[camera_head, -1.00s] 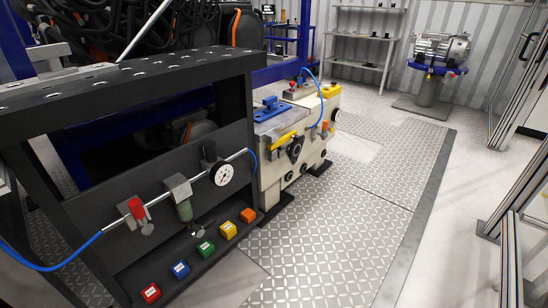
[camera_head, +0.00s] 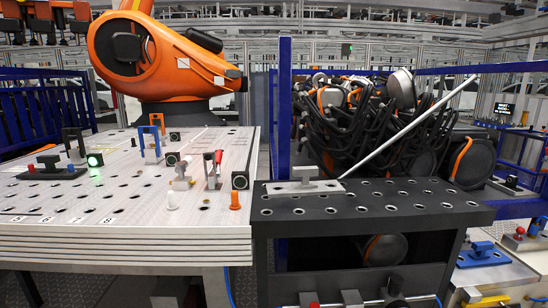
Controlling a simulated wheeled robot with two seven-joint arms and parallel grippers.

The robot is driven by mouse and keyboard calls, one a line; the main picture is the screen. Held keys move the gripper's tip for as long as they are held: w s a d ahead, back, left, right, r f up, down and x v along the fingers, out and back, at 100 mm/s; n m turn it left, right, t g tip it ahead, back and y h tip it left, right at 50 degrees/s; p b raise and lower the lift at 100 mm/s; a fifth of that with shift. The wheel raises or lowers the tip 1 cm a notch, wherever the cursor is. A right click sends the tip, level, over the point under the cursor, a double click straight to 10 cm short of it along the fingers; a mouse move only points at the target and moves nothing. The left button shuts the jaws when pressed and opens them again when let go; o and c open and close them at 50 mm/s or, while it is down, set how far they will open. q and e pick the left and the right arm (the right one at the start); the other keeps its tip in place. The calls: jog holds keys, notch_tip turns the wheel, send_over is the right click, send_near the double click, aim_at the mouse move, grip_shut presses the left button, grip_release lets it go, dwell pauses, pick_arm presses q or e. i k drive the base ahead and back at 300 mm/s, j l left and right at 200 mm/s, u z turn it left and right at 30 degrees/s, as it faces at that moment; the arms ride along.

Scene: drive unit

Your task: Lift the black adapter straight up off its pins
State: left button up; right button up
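Neither of my grippers shows in the head view. I cannot tell for sure which part is the black adapter. On the pale perforated table (camera_head: 120,212) at the left lies a low black plate (camera_head: 50,174) with a red part on it and a green light by its right end. Behind it stands a black upright bracket (camera_head: 74,142). Small dark square blocks stand at the table's right edge, one of them near the front (camera_head: 240,181). No pins can be made out under any black part.
A black perforated bench (camera_head: 400,205) adjoins the table on the right. It carries a silver plate with a handle (camera_head: 304,184) and a slanting pale rod (camera_head: 410,125). A large orange robot arm (camera_head: 150,60) stands behind the table. Blue posts (camera_head: 284,110) and black cables (camera_head: 365,120) are behind the bench.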

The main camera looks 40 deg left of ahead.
aim_at(50, 172)
jog(key=u, duration=2.9)
jog(key=i+j, duration=0.3)
jog(key=j, duration=0.1)
